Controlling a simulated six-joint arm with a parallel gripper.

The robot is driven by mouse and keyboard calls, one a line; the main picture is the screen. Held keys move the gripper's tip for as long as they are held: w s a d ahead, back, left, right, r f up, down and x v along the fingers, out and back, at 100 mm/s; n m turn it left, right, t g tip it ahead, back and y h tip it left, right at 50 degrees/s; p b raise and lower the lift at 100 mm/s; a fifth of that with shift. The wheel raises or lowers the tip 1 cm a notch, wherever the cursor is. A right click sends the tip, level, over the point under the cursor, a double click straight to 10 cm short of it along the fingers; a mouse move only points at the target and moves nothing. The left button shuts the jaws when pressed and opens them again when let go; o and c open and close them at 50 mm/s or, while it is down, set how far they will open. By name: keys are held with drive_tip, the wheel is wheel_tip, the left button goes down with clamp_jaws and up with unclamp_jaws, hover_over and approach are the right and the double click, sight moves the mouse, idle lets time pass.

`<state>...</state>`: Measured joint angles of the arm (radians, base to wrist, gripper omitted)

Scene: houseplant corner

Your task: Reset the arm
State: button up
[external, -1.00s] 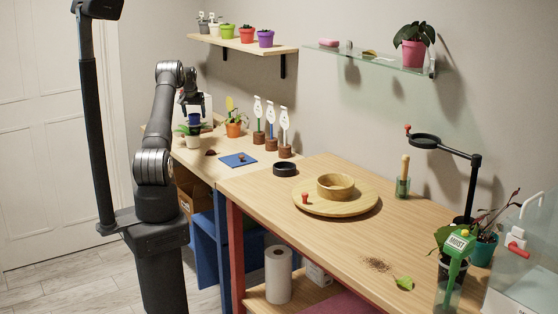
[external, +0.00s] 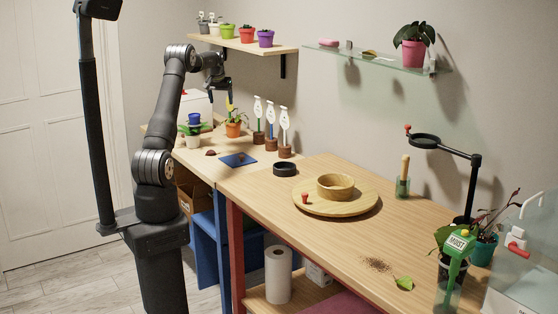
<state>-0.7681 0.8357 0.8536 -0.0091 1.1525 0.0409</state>
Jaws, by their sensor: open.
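My gripper (external: 223,89) is raised above the far left part of the table, near the orange potted plant (external: 234,126). Its jaws are open and no object shows between them. It is apart from the things on the table. A white pot with a plant and a blue cup-like piece (external: 194,121) stands on the table to the left of and below my gripper. The gripper's fingertips are small and dark in this view.
Tagged stands (external: 270,128) are right of the gripper. A wall shelf with colored pots (external: 247,43) is close above it. A black ring (external: 285,169) and a blue mat (external: 232,162) lie nearer. The middle-right tabletop is mostly clear.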

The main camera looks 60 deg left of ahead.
drive_tip(key=w+d+f+m, duration=0.1)
drive_tip(key=w+d+m, duration=0.1)
drive_tip(key=w+d, duration=0.5)
drive_tip(key=w+d+f+m+h, duration=0.1)
drive_tip(key=w+d, duration=0.3)
drive_tip(key=d, duration=0.6)
drive_tip(key=w+d+f+m, duration=0.1)
drive_tip(key=w+d+m, duration=0.1)
drive_tip(key=w+d, duration=0.5)
drive_tip(key=w+d+m+h, duration=0.1)
drive_tip(key=d+m, duration=0.4)
drive_tip(key=d, duration=2.7)
drive_tip(key=shift+w+d+m+t+h, duration=0.3)
drive_tip(key=shift+w+d+t+h, duration=0.1)
drive_tip(key=shift+w, duration=0.2)
drive_tip(key=shift+o, duration=0.5)
drive_tip(key=shift+r, duration=0.1)
